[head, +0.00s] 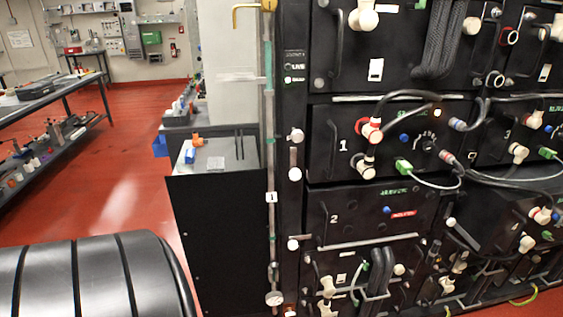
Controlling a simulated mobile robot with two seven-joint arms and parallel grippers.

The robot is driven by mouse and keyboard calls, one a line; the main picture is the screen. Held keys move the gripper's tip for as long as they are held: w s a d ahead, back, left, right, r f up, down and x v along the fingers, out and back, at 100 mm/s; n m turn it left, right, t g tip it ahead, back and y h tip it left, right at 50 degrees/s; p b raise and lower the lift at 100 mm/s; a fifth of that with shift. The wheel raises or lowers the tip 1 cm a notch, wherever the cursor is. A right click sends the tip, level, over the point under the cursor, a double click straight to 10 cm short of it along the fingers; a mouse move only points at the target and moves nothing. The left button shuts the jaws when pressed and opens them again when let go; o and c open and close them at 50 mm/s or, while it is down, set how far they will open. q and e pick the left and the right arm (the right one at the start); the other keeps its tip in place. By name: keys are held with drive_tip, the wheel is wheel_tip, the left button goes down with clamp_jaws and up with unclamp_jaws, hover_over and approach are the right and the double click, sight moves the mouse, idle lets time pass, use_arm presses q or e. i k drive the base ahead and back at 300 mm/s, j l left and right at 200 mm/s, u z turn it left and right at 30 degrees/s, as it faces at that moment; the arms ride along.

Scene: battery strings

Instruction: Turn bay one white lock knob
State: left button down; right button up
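Bay one (383,148) is a black module in the rack, marked with a white "1". On the rack post at its left edge are two white knobs, an upper knob (297,135) and a lower knob (295,174), with a pale bar between them. I cannot tell from this view which one is the lock knob or how it is turned. White connectors, one with a red collar (371,130), are on the module's front. Neither of my grippers is in view.
Bay two (365,215) sits below bay one. Grey cables (478,113) and connectors crowd the rack's right side. A low black cabinet (217,235) stands left of the rack, with an orange item (197,140) on top. Open red floor (120,190) lies further left, beside a workbench (50,95).

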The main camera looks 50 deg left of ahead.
sight(294, 174)
drive_tip(key=k+u, duration=0.1)
drive_tip(key=u, duration=0.4)
drive_tip(key=l+u, duration=0.1)
drive_tip(key=u, duration=0.4)
drive_tip(key=k+u, duration=0.15)
drive_tip(key=u, duration=0.3)
